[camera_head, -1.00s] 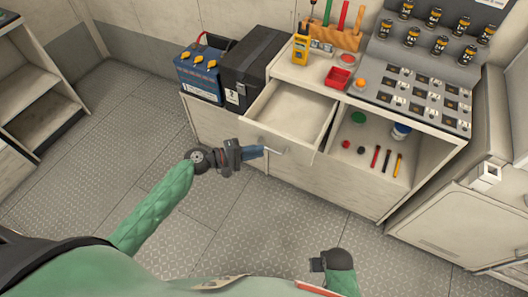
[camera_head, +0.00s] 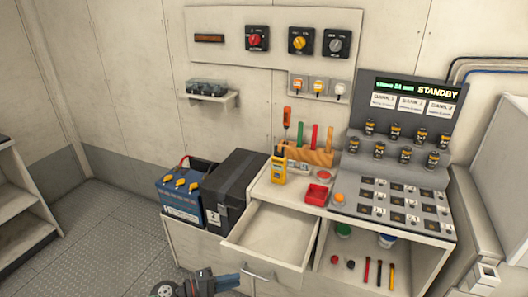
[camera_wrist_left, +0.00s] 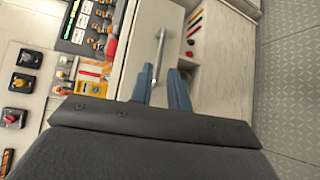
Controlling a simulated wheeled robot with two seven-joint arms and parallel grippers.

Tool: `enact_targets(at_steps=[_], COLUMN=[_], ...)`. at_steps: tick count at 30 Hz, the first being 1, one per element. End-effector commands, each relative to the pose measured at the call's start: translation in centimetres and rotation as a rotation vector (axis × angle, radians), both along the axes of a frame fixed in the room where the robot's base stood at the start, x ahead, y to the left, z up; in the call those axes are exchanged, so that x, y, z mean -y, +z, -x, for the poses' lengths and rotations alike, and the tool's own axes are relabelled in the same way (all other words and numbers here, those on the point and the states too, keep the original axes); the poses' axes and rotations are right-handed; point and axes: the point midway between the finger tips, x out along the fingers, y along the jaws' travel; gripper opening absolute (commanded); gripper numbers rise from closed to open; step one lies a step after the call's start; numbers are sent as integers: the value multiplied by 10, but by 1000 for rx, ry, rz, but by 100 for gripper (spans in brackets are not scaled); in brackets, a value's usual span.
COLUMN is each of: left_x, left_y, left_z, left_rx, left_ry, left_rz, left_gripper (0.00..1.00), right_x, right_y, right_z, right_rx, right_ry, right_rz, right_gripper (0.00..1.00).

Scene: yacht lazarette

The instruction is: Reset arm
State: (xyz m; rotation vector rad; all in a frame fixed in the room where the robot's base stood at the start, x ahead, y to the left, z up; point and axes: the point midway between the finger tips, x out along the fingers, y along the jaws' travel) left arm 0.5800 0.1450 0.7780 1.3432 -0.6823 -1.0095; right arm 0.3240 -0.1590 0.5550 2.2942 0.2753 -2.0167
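My left gripper (camera_head: 240,281) is at the bottom edge of the head view, just beside the handle (camera_head: 258,272) of the pulled-out drawer (camera_head: 307,252). In the left wrist view its two blue fingers (camera_wrist_left: 161,80) stand apart, with the drawer handle (camera_wrist_left: 160,57) showing between and beyond them. Nothing is held, and I cannot tell whether a finger touches the handle. The drawer looks empty. My right gripper is not in view.
A blue battery (camera_head: 181,194) and a black box (camera_head: 235,185) stand left of the drawer. An open compartment (camera_head: 400,265) with tools is to its right. The worktop holds a yellow meter (camera_head: 279,168) and a red tray (camera_head: 317,195). Floor (camera_head: 100,225) at left is clear.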

Motion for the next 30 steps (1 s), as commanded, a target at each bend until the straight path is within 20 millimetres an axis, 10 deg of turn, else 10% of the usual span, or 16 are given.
enact_targets(at_steps=[13,30], left_x=[-1,-60], left_y=[-40,-131], left_z=[25,52], left_rx=[200,374], left_ry=[-204,-488], left_rz=[-345,-1227], left_gripper=[18,18], right_x=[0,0], right_y=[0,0], right_z=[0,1], right_rx=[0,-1], right_ry=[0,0], right_rz=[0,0], right_gripper=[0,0])
